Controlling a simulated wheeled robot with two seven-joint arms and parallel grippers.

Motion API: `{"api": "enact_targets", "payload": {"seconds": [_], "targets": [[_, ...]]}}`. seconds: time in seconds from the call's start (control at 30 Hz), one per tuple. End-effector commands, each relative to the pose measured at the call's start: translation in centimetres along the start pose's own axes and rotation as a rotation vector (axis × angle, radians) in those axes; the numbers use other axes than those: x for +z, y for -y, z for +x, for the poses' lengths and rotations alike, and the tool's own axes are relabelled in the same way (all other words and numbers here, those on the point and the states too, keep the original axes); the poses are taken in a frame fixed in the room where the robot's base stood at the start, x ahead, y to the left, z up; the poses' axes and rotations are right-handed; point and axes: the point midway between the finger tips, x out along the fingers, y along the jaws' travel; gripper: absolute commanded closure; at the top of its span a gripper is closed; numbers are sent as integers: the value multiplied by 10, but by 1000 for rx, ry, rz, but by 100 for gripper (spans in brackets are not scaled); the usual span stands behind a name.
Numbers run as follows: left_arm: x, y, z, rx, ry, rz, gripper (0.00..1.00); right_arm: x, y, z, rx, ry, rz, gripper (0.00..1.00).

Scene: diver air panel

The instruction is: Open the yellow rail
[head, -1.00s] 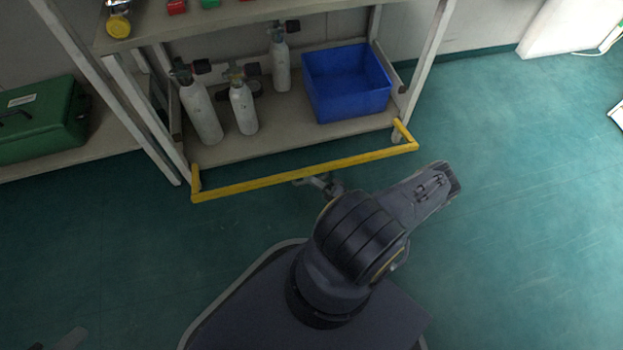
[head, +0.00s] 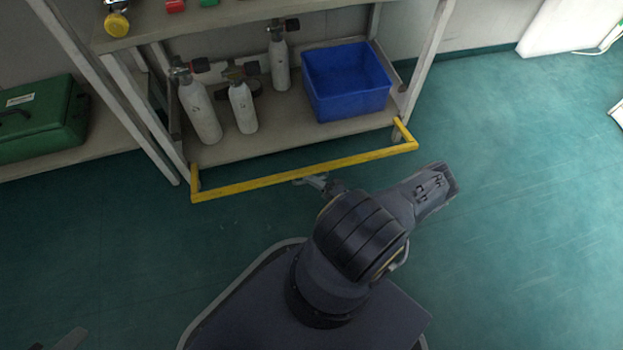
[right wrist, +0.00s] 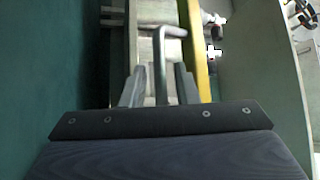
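The yellow rail (head: 255,184) is a U-shaped bar across the front of the shelf unit's lower shelf, with a short arm at each end. In the right wrist view a yellow bar (right wrist: 196,50) runs just right of the fingers. My right gripper (head: 308,181) is close to the middle of the rail, on the near side, partly hidden by my own arm. In the right wrist view its fingers (right wrist: 160,86) stand apart, with a grey bent bar (right wrist: 160,62) between them; I cannot tell whether they touch it. A grey piece at bottom left, seemingly my left gripper (head: 70,339), is mostly cut off.
Behind the rail, the lower shelf (head: 290,146) holds several grey cylinders (head: 201,112) and a blue crate (head: 346,82). A green case (head: 40,120) sits on a low shelf at the left. The green floor (head: 520,200) is clear on the right.

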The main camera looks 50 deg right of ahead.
Motion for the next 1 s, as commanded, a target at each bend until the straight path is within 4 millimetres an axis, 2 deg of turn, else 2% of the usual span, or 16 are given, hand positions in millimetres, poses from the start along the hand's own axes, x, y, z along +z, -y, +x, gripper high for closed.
{"api": "enact_targets", "payload": {"seconds": [0.5,0.87,1.0], "targets": [[-4,-4,-8,0,0,0,64,0,0,-71,0,-3,0,67],[-4,-4,-8,0,0,0,64,0,0,-77,0,-1,1,69],[-5,-5,-10,0,0,0,64,-2,0,-70,1,-9,26,87]]}}
